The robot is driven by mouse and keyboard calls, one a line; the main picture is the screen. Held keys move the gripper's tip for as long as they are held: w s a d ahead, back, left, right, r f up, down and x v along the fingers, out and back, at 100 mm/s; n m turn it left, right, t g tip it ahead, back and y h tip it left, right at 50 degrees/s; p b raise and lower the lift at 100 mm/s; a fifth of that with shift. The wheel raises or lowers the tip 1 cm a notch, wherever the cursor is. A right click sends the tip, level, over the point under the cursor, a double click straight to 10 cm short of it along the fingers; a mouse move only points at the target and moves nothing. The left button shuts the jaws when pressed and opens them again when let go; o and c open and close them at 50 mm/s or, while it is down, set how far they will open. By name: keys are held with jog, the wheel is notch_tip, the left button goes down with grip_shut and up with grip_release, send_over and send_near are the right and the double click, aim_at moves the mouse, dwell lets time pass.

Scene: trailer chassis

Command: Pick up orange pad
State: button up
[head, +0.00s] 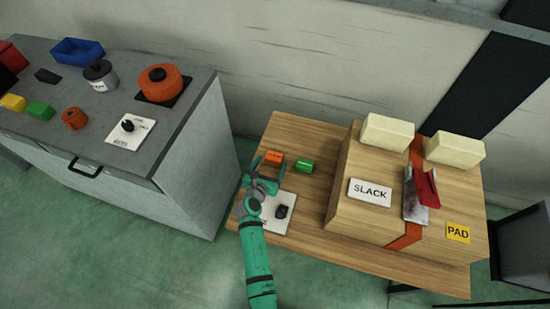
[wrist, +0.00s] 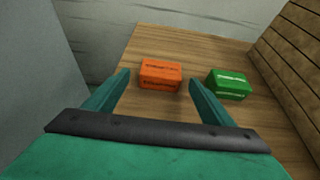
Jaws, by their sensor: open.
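The orange pad (head: 273,158) is a small block on the wooden table, left of a green block (head: 304,166). In the wrist view the orange pad (wrist: 160,75) lies ahead, between the lines of my two fingers and nearer the left one. The green block (wrist: 229,84) lies beyond the right fingertip. My gripper (head: 264,172) is at the near left side of the orange pad. Its fingers (wrist: 158,83) are spread open with nothing held. I cannot tell how far above the table the fingertips are.
A large wooden box (head: 340,219) labelled SLACK and PAD stands right of the blocks, with cream blocks on top. A white plate with a black knob (head: 282,211) lies near my arm. The grey cabinet (head: 205,165) borders the left side. Some bare table (head: 290,135) shows behind the blocks.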

aim_at(273, 160)
jog(key=x, duration=0.5)
jog(key=shift+w+d+r, duration=0.1)
jog(key=shift+d+r, duration=0.05)
jog(key=shift+r, duration=0.05)
jog(key=c, duration=1.2)
